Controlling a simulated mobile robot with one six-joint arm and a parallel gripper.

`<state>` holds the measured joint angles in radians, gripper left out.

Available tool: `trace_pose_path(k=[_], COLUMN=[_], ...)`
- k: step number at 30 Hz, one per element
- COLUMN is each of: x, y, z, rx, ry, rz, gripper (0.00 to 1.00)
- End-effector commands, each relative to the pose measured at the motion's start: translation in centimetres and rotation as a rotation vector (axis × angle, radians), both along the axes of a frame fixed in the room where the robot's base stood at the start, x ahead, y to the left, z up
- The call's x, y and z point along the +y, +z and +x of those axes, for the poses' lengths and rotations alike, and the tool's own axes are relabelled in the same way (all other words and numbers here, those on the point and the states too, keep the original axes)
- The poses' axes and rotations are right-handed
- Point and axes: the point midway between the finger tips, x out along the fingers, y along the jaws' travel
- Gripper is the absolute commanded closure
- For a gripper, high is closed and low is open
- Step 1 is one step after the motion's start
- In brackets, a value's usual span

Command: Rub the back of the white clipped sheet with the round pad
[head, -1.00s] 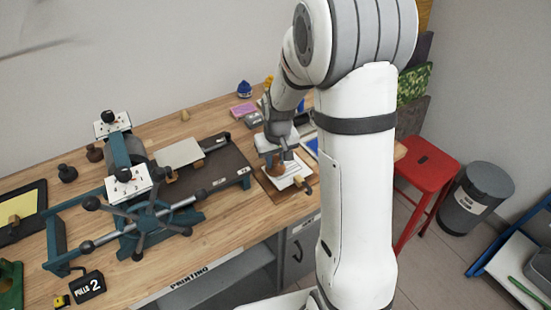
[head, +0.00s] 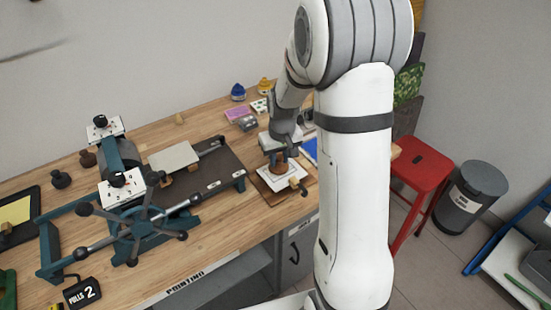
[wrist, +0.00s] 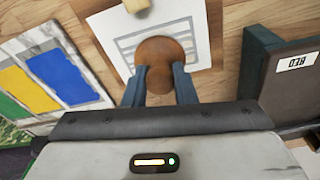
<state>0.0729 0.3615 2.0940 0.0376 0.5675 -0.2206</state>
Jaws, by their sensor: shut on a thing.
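The round brown pad (wrist: 160,62) is between the two fingers of my gripper (wrist: 160,85), which is shut on it. In the wrist view the pad lies over the white sheet (wrist: 200,30), covering part of a grey striped patch on it. I cannot tell how firmly it touches the sheet. A pale wooden clip (wrist: 136,5) sits at the sheet's edge. In the head view my gripper (head: 281,160) holds the pad (head: 279,167) over the sheet (head: 270,182), which lies on a brown board (head: 272,200); the clip (head: 295,183) shows at the right.
A press with a star wheel (head: 140,220) and a flat bed (head: 215,170) stands left of the board. A card with blue, yellow and green patches (wrist: 50,80) lies beside the board. Ink pots (head: 238,92) stand at the back. A red stool (head: 418,165) is right of the bench.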

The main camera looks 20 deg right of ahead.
Motion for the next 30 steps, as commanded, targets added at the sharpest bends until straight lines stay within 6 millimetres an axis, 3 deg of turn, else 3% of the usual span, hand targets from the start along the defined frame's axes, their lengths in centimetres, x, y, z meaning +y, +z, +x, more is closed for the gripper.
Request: trace_pose_path(k=[21, 30], x=[-2.8, -1.8], y=[0.1, 0.0], z=[0.9, 0.6], rx=[0.000, 0.000], ry=[0.000, 0.002], rz=[0.000, 0.000], gripper=[0.94, 0.94])
